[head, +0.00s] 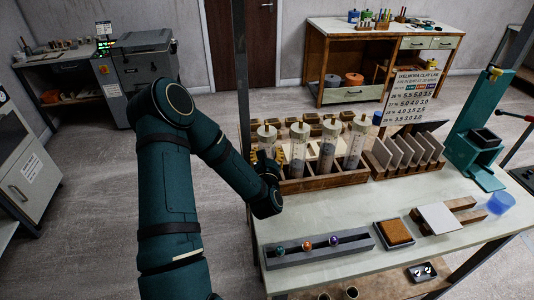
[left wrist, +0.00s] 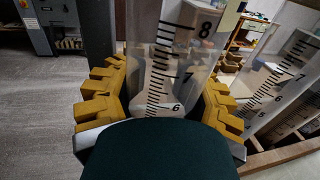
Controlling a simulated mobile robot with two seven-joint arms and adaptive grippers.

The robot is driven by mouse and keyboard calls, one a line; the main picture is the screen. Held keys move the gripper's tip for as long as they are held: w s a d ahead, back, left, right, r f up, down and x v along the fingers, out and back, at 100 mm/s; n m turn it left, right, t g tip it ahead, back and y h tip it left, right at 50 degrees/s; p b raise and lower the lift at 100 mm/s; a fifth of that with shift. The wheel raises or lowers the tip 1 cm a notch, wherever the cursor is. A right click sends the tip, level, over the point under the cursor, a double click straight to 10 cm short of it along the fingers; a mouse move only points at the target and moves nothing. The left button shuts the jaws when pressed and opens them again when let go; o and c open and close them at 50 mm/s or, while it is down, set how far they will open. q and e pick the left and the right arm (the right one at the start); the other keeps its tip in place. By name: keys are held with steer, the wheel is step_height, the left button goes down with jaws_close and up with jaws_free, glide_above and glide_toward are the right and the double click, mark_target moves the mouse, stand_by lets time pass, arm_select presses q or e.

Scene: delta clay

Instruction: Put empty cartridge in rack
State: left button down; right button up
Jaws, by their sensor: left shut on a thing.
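My left gripper (head: 268,160) has yellow fingers shut around a clear cartridge (head: 267,132) at the left end of the wooden rack (head: 325,182). In the left wrist view the cartridge (left wrist: 165,55) stands between the yellow fingers of the left gripper (left wrist: 160,105), with black scale marks and numbers on its wall. The held cartridge's lower end is hidden, so I cannot tell whether it is seated. Several similar cartridges, such as one (head: 298,150) just to its right, stand upright in the rack. The right gripper is not in view.
A slotted holder with upright tiles (head: 408,150) stands right of the rack. A grey tray with coloured balls (head: 320,250) lies in front. A green press (head: 478,135) stands at the right. Bare bench top (head: 350,212) shows between rack and tray.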

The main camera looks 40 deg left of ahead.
arm_select(q)
steer(key=shift+c, duration=1.4)
jaws_free()
steer(key=v, duration=0.7)
steer(key=shift+s+d, duration=0.2)
steer(key=shift+f, duration=0.1)
